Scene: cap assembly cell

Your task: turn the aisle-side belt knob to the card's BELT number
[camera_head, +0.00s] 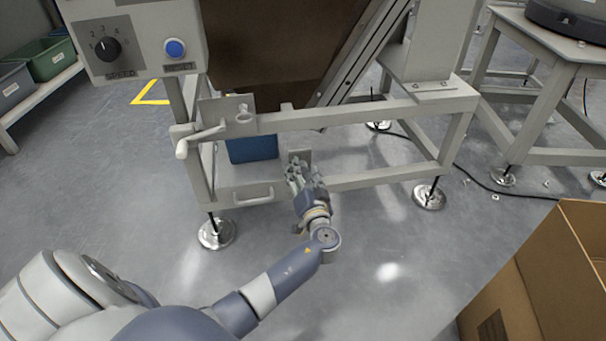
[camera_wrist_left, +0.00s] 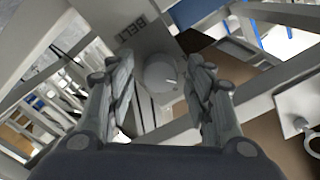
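The belt knob (camera_wrist_left: 158,72) is a round light-grey dial on a grey plate marked BELT (camera_wrist_left: 131,29) in the left wrist view. A short white mark on it lies towards its right side; I cannot read any number around it. My left gripper (camera_head: 297,172) is at the lower front rail of the machine frame, in front of a small upright plate (camera_head: 299,155). In the left wrist view its fingers are spread on either side of the knob, with visible gaps. The gripper hides the knob in the head view. My right gripper and the card are not in view.
A control panel with a black SPEED knob (camera_head: 107,48) and blue RESET button (camera_head: 175,48) stands upper left. A crank handle (camera_head: 200,139) juts out from the frame. A blue bin (camera_head: 252,148) is behind the rail. An open cardboard box (camera_head: 545,275) stands lower right.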

